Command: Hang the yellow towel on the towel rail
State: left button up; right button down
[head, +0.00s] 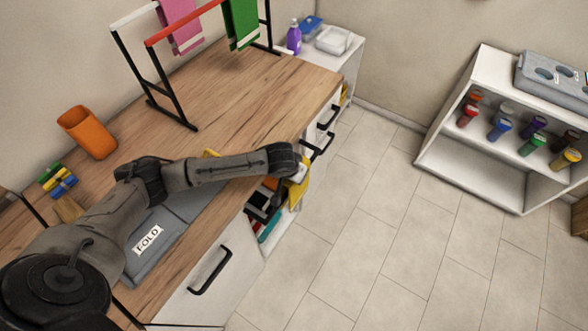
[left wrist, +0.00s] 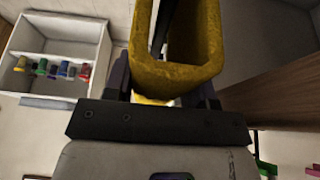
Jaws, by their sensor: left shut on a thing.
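The yellow towel (left wrist: 178,75) is in my left gripper (left wrist: 163,98), folded over in a loop between the fingers in the left wrist view. In the head view a yellow part of the towel (head: 299,186) shows below my left gripper (head: 292,172), just beyond the counter's front edge. The fingertips are mostly hidden there. The towel rail (head: 187,27) stands at the back of the counter, with a white bar and a red bar on black legs. A pink towel (head: 181,25) and a green towel (head: 241,22) hang on it. My right gripper is not in view.
Below my left gripper is an open space with several items (head: 266,212). An orange cup (head: 87,132), colored blocks (head: 58,180) and a grey FOLD mat (head: 165,248) are on the wooden counter (head: 225,95). A white shelf (head: 480,165) with jars stands across the floor.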

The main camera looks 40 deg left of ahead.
aim_at(286, 181)
pick_arm(q)
jog(key=shift+f+b, duration=0.8)
jog(key=shift+f, duration=2.45)
jog(key=o, duration=1.3)
jog(key=p+v, duration=0.3)
jog(key=v, duration=0.9)
jog(key=shift+w, duration=0.1)
jog(key=shift+p+v, duration=0.35)
jog(key=shift+v, duration=0.55)
